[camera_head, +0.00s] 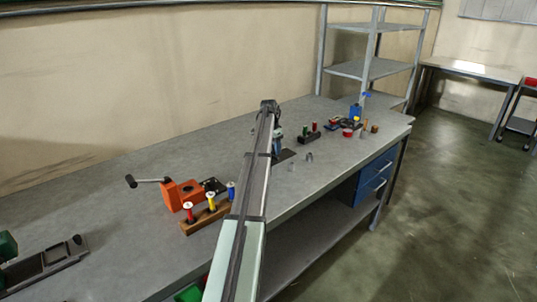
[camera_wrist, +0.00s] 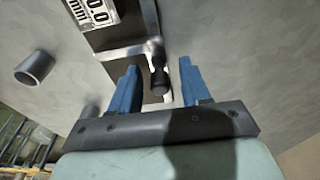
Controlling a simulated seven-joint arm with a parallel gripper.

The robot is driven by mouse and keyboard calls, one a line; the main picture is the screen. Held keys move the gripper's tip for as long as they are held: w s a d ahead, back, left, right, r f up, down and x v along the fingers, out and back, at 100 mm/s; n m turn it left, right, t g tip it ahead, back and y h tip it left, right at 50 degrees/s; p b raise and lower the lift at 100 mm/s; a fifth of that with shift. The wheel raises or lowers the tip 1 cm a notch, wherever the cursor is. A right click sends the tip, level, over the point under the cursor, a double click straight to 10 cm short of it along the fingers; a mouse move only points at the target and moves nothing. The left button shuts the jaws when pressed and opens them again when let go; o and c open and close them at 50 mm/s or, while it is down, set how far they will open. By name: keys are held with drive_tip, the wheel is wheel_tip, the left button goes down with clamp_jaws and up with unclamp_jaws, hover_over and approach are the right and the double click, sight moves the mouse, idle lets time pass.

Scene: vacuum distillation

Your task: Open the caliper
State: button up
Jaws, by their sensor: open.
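The caliper (camera_wrist: 118,42) lies on the grey bench at the top of the wrist view. Its display, partly cut off, reads "0.0 mm" in the visible part. A small dark knob (camera_wrist: 159,82) sticks out from it. My gripper (camera_wrist: 158,66) is open, with one blue finger on each side of the knob; I cannot tell whether either finger touches it. In the head view my gripper (camera_head: 277,144) is low over the bench, and a dark part of the caliper (camera_head: 287,155) shows beside it. The rest is hidden by my arm.
A grey hollow cylinder (camera_wrist: 35,67) stands left of my gripper. In the head view, small cylinders (camera_head: 309,157) and a holder with red and green pieces (camera_head: 309,136) are right. An orange device (camera_head: 183,194) and a spool rack (camera_head: 208,213) are left.

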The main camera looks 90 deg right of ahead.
idle(0.4)
drive_tip(key=shift+r, duration=3.5)
